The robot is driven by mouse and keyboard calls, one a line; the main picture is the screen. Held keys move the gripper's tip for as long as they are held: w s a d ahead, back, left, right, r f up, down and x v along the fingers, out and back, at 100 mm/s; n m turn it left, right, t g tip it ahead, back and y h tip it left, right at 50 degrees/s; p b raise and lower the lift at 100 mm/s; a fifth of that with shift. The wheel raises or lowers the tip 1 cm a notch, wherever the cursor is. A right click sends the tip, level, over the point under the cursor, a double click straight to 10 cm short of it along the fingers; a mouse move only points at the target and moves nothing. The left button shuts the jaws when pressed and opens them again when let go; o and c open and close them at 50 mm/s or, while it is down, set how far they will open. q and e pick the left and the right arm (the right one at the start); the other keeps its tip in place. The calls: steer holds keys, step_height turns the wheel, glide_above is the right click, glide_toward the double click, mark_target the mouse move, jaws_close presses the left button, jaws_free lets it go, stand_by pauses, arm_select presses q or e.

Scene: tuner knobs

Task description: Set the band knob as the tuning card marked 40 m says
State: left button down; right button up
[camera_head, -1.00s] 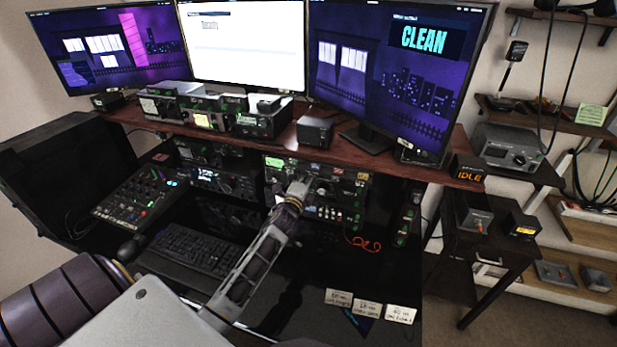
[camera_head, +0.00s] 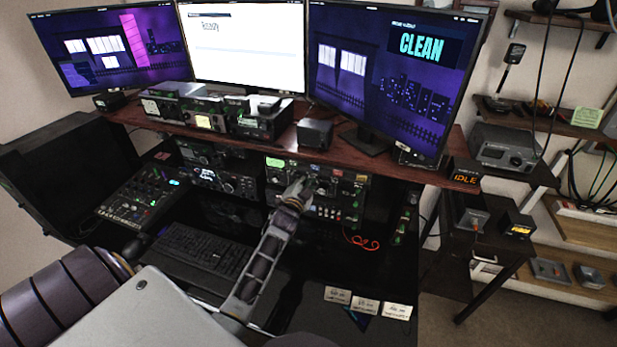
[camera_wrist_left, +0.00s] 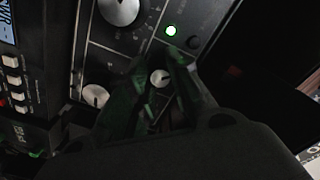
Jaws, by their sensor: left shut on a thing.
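My left gripper (camera_head: 300,190) is at the front of the tuner panel (camera_head: 345,195) under the desk shelf. In the left wrist view its dark fingers (camera_wrist_left: 158,90) are shut on a small round knob (camera_wrist_left: 160,78) with a pale face. I cannot read that knob's label or setting. A large pale knob (camera_wrist_left: 118,10) and another small knob (camera_wrist_left: 96,95) are on the same panel, apart from the fingers. Three tuning cards, left (camera_head: 337,295), middle (camera_head: 364,305) and right (camera_head: 397,311), lie at the desk's front. Their print is too small to read surely. My right gripper is out of view.
A keyboard (camera_head: 205,250) and mixer (camera_head: 143,193) are left of my arm.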

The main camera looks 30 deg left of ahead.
arm_select(q)
steer(key=shift+f+n, duration=0.15)
steer(key=shift+n, duration=0.25)
steer(key=c, duration=1.3)
jaws_free()
steer(key=shift+v, duration=6.05)
steer(key=shift+s, duration=0.1)
